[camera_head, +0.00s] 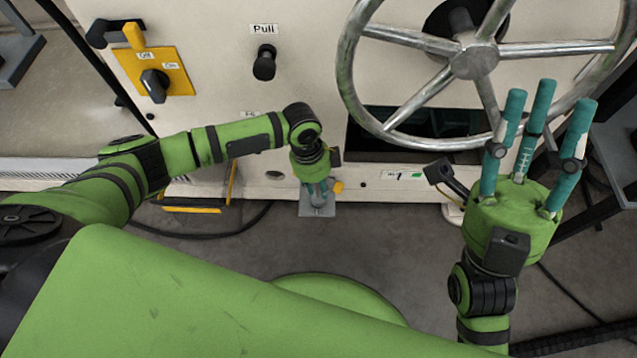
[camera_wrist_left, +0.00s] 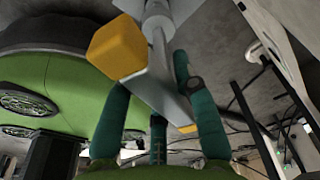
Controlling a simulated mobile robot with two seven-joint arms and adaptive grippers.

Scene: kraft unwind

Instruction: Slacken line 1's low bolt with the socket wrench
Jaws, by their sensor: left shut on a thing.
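My left gripper (camera_head: 318,188) points down low at the machine's front. It also shows in the left wrist view (camera_wrist_left: 160,115), with teal fingers shut around a grey bar with yellow ends (camera_wrist_left: 158,75), apparently the socket wrench. One yellow end of it (camera_head: 338,187) shows beside the fingers in the head view. The low bolt cannot be made out; the gripper hides that spot. My right gripper (camera_head: 547,97) is open and empty, its three fingers spread upward.
A large metal handwheel (camera_head: 474,61) is behind my right gripper. A yellow switch panel (camera_head: 156,72), a black pull knob (camera_head: 264,63) and a small label with a 1 (camera_head: 403,175) are on the cream machine front (camera_head: 215,65). A dark cable (camera_head: 205,236) lies on the floor.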

